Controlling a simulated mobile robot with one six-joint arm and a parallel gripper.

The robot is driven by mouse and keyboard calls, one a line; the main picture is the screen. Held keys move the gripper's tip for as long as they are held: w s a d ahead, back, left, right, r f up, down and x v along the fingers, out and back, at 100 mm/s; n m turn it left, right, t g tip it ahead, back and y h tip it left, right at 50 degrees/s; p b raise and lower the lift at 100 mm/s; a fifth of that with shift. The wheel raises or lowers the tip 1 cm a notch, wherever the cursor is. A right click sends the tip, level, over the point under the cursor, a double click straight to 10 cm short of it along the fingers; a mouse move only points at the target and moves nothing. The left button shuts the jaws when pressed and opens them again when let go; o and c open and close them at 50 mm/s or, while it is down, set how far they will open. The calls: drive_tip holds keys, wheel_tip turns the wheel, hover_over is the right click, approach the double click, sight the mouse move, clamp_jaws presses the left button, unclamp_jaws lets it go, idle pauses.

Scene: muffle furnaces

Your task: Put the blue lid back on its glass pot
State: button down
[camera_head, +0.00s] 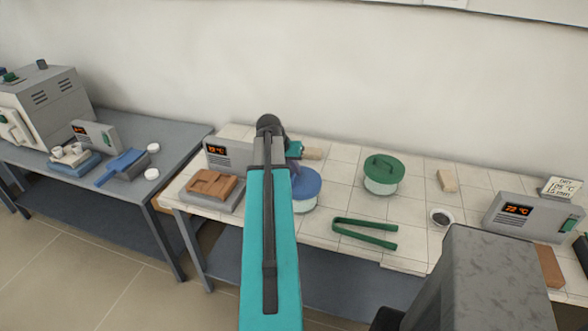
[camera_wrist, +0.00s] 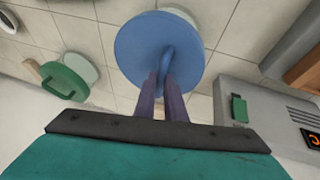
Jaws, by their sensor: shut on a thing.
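The blue lid (camera_head: 308,184) is a flat disc with a raised handle; it also shows in the wrist view (camera_wrist: 140,48). My gripper (camera_wrist: 166,88) is shut on the lid's handle. In the head view my arm hides part of the lid and most of the gripper. The glass pot (camera_head: 303,205) shows just below the lid's edge, on the white tiled bench. I cannot tell whether the lid rests on the pot's rim or is slightly above it.
A green-lidded glass pot (camera_head: 380,186) stands to the right, with green tongs (camera_head: 365,232) in front. A small dark-filled dish (camera_head: 440,217) and a furnace controller (camera_head: 520,212) are farther right. A brown brick piece (camera_head: 210,184) lies left. Bare tiles (camera_head: 335,197) separate the pots.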

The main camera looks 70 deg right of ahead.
drive_tip(key=shift+f, duration=0.35)
idle(0.5)
drive_tip(key=c, duration=1.7)
unclamp_jaws()
drive_tip(key=shift+c, duration=0.2)
drive_tip(key=b+v, duration=0.4)
drive_tip(key=v, duration=0.9)
drive_tip(key=shift+w+a+r, duration=0.15)
drive_tip(key=shift+r, duration=0.2)
